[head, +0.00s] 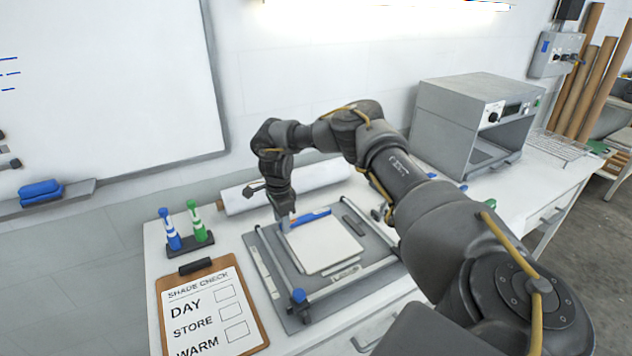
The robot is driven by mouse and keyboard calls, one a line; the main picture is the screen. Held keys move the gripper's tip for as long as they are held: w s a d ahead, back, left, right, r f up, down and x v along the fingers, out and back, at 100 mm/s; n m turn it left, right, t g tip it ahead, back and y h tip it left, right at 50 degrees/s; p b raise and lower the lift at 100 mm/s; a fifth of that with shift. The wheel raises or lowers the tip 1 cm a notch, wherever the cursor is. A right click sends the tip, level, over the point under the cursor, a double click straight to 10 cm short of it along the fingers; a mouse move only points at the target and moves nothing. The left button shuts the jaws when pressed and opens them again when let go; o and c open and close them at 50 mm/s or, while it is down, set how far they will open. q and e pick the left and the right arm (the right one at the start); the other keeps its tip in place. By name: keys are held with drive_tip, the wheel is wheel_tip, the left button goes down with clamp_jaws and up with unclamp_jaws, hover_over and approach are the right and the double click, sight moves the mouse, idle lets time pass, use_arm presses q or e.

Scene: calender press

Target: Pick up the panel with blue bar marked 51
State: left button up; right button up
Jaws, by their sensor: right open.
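A pale square panel (325,247) lies flat on a grey board with metal rails (294,322). A blue bar (312,216) runs along the panel's far edge; any number on it is too small to read. My right gripper (285,222) points down at the panel's far left corner, beside the left end of the blue bar. It is open; its fingers are small in view, and I cannot tell whether they touch the panel. My left gripper is not in view.
A clipboard (208,312) and a stand with blue and green markers (187,243) are at the left of the white table. A white roll (318,183) lies behind the board. A grey cabinet (455,97) stands at the right, beside a wire rack (562,146).

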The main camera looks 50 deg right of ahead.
drive_tip(key=shift+f, duration=0.35)
drive_tip(key=shift+s, duration=0.1)
drive_tip(key=shift+r, duration=0.1)
drive_tip(key=shift+c, duration=0.3)
clamp_jaws()
